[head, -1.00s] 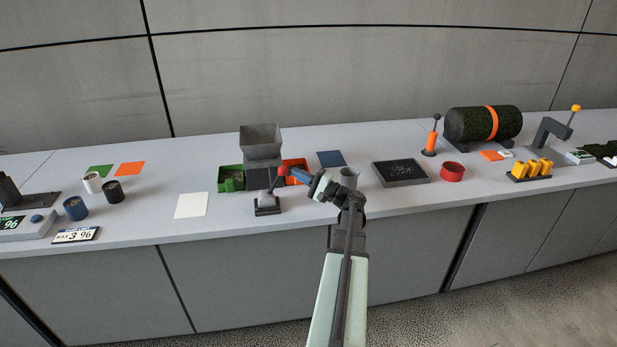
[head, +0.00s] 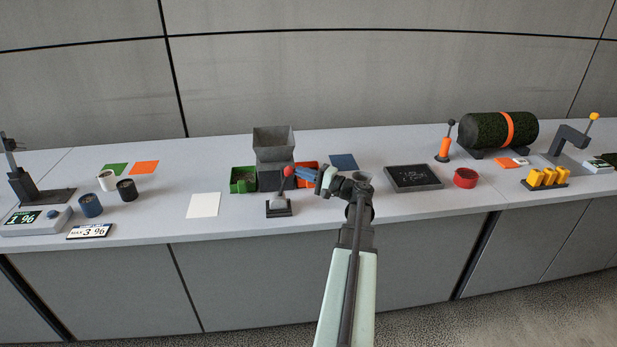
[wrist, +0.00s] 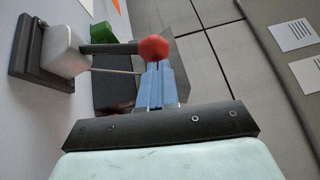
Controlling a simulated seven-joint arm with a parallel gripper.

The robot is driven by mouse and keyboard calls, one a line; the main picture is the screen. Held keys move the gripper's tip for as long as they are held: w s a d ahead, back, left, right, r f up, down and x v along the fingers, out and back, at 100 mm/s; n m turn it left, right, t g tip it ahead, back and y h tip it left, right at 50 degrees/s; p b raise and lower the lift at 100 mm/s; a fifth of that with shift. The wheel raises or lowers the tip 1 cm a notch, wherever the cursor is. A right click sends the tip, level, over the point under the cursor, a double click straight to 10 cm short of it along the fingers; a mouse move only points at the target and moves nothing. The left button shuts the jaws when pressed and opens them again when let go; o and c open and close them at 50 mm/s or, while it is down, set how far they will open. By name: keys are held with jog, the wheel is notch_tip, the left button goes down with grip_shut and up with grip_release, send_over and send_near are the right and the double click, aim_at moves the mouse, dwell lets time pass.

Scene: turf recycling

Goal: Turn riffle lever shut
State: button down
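The riffle lever has a red ball knob (head: 289,171) on a dark rod, rising from a pale grey block (head: 279,201) on a dark base. It stands before the grey hopper box (head: 273,141). In the head view the rod leans slightly right of upright. The wrist view shows the knob (wrist: 154,48) and the block (wrist: 62,48). My gripper (head: 300,173) reaches in from the right, its blue fingertips at the knob. In the wrist view its fingers (wrist: 157,84) lie close together, tips against or just behind the knob; nothing shows between them.
A green tray (head: 233,181) and an orange tray (head: 304,164) flank the hopper. A dark screen tray (head: 413,187) and red dish (head: 465,178) are to the right. A white sheet (head: 204,205) lies left, with clear counter around it.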

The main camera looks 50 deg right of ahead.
jog(key=w+a+r+n+g+h, duration=0.2)
jog(key=w+a+n+g, duration=0.2)
jog(key=w+a+g, duration=0.2)
jog(key=shift+w+a+r+g, duration=0.3)
jog(key=shift+w+a+r, duration=0.1)
jog(key=shift+w+a, duration=0.85)
jog(key=w+d+r+v, duration=0.1)
jog(key=r+v, duration=0.1)
jog(key=v, duration=1.1)
jog(key=shift+w+d+h, duration=0.15)
jog(key=shift+d+h, duration=0.15)
jog(key=shift+d, duration=0.05)
